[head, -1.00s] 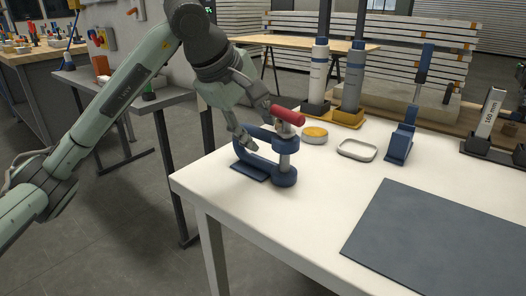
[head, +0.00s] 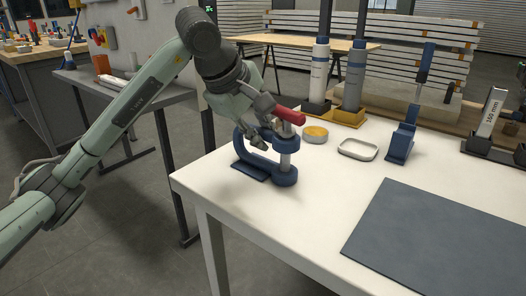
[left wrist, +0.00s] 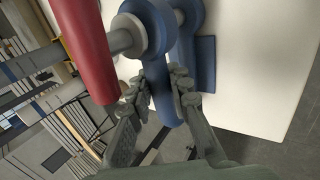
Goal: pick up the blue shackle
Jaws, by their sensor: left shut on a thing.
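The blue shackle (head: 250,161) stands on a blue base near the left corner of the white table, with a grey pin through its ends and a red handle (head: 291,116) on top. My left gripper (head: 262,135) comes down from the upper left and is shut on the shackle's upper blue arm. In the left wrist view the fingers (left wrist: 168,100) press on both sides of a blue bar of the shackle (left wrist: 160,85), with the red handle (left wrist: 85,50) to the left. The fingers hide part of the shackle. My right gripper is not in view.
On the white table (head: 240,216) a round yellow-topped tin (head: 315,134), a shallow tray (head: 358,149) and a blue stand (head: 400,144) sit to the right of the shackle. A dark mat (head: 425,237) lies at the front right. Bare table separates them.

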